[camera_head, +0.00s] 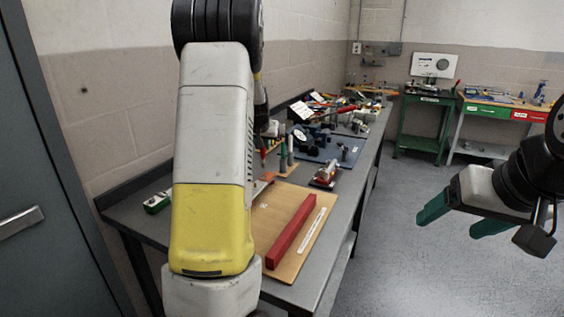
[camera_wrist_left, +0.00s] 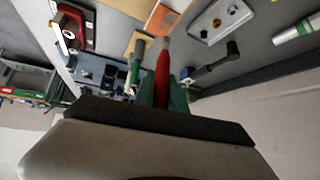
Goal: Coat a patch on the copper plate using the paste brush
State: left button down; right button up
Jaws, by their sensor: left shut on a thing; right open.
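My left gripper (camera_head: 265,142) is partly hidden behind my own arm in the head view. In the left wrist view its green fingers (camera_wrist_left: 162,94) are shut on a red, tapered handle, which I take to be the paste brush (camera_wrist_left: 163,72). Its red part (camera_head: 263,156) points down over the bench in the head view. An orange-brown plate, likely the copper plate (camera_wrist_left: 161,19), lies beyond the brush tip; it shows partly beside my arm (camera_head: 268,176). I cannot tell whether any paste is on it. My right gripper (camera_head: 448,227) is open and empty over the floor.
The grey workbench (camera_head: 345,200) holds a wooden board with a long red bar (camera_head: 291,232). Upright cylinders (camera_head: 287,158) stand close to my left gripper. A blue mat (camera_head: 325,148) with dark parts lies further back. Open floor is at the right.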

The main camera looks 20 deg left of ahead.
pick_arm(q)
jog(key=shift+f, duration=0.1)
jog(key=f, duration=0.1)
jog(key=d+f, duration=0.1)
jog(key=f, duration=0.1)
jog(key=shift+s+d, duration=0.25)
jog(key=shift+s, duration=0.15)
jog(key=shift+f, duration=0.45)
dwell(0.9)
jog(key=shift+w, duration=0.1)
jog(key=shift+w+r, duration=0.15)
jog(key=shift+r, duration=1.9)
dwell(2.2)
